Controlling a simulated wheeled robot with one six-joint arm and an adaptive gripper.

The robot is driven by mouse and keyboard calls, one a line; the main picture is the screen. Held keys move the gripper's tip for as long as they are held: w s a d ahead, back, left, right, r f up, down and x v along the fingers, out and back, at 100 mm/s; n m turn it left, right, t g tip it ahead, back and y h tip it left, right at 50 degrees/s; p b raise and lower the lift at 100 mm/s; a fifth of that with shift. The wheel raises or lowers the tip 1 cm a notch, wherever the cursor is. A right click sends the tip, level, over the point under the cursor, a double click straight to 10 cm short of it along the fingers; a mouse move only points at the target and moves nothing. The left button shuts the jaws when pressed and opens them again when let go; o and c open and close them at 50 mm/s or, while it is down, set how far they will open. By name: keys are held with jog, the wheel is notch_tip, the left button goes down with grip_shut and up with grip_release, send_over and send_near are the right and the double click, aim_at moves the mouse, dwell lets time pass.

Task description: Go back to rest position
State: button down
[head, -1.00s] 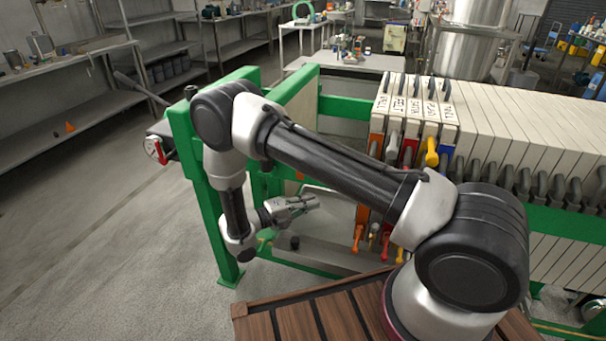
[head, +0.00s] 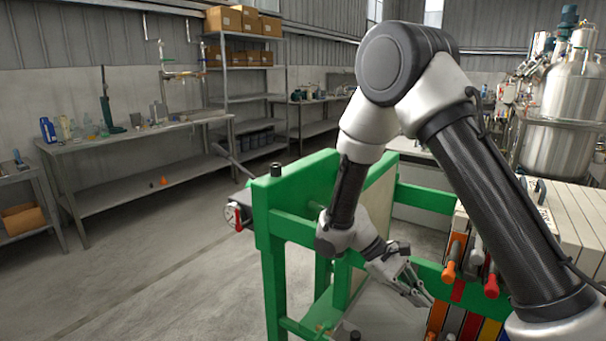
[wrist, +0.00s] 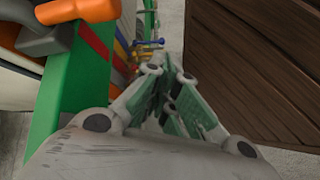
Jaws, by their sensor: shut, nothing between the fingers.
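My gripper (head: 418,287) is in the lower middle of the head view, at the end of my bent arm. It is shut and empty, with its fingers pointing down and to the right. It is beside the green frame (head: 277,232) of the filter press, left of the coloured plate handles. In the wrist view my gripper (wrist: 178,90) shows its fingers together, with nothing between them. There, an orange handle (wrist: 78,10) and a green bar (wrist: 78,90) are close on the left.
A brown slatted wooden surface (wrist: 262,65) is on the right in the wrist view. In the head view, a valve with a red handle (head: 237,216) is left of the frame. A workbench (head: 130,135) stands along the wall, and a steel tank (head: 570,105) is at right. The floor at left is clear.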

jog(key=s+d+r+m+t+y, duration=0.2)
jog(key=s+d+r+t+y, duration=0.1)
jog(key=r, duration=0.5)
jog(key=s+d+r+m+t+y, duration=0.2)
jog(key=s+r, duration=0.3)
jog(key=r, duration=0.3)
jog(key=s+d+r+m+t+y, duration=0.2)
jog(key=s+d+r+t+y, duration=0.1)
jog(key=r, duration=0.6)
jog(key=shift+s+d+m+t+y, duration=0.35)
jog(key=shift+s+d+t, duration=0.35)
jog(key=shift+s+d, duration=0.25)
jog(key=shift+s, duration=0.1)
